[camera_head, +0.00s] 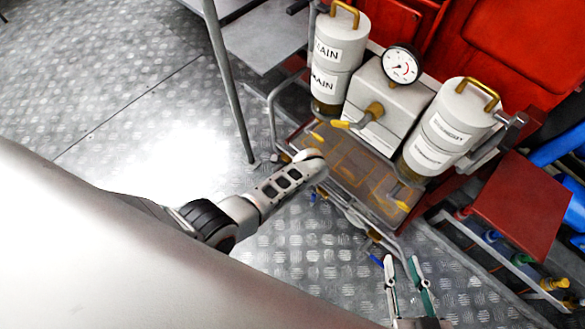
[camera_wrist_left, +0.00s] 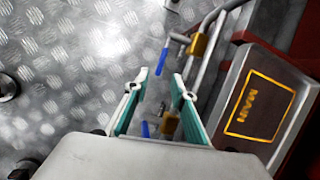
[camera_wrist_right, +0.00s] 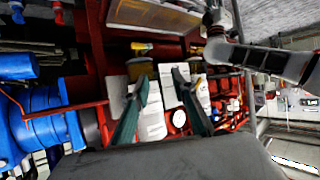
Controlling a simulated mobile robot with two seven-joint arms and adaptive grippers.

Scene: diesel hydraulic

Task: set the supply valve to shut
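Two valves with brass bodies and blue levers sit on grey pipes in the left wrist view: an upper one (camera_wrist_left: 200,45) and a lower one (camera_wrist_left: 168,122). I see no label naming either as the supply valve. My left gripper (camera_wrist_left: 158,88) is open and empty; the lower valve shows between its fingers. In the head view I cannot make it out beyond my left arm. A brass valve (camera_head: 375,110) with a yellow lever is on the grey box. My right gripper (camera_head: 403,262) is open and empty near the cart's lower right corner; it also shows in the right wrist view (camera_wrist_right: 161,80).
The cart carries white canisters, one labelled MAIN (camera_head: 337,55) and another at right (camera_head: 450,125), beside a gauge (camera_head: 402,65). A plate marked MAIN (camera_wrist_left: 262,100) lies right of my left gripper. Metal floor (camera_head: 120,120) is clear at left.

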